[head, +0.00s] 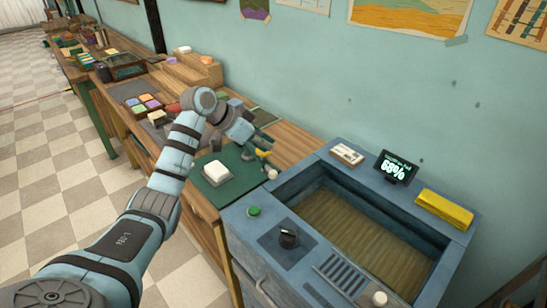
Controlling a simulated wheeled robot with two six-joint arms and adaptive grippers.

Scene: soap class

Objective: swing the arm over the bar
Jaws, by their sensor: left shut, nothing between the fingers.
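A white soap bar (216,171) rests on a small grey plate (231,181), which lies on a dark green mat (235,158) on the wooden workbench. My left arm comes in from the lower left and bends above the bench. My left gripper (259,148) is beyond the bar and to its right in the picture, apart from it. Its fingers are small and partly hard to make out, but it is shut and holds nothing. My right gripper is not in view.
A blue machine with an open basin (365,240) stands right of the mat, with a black knob (289,239), a display (397,168) and a yellow block (444,208). A tray of coloured soaps (143,105) and wooden steps (187,70) stand farther left along the bench.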

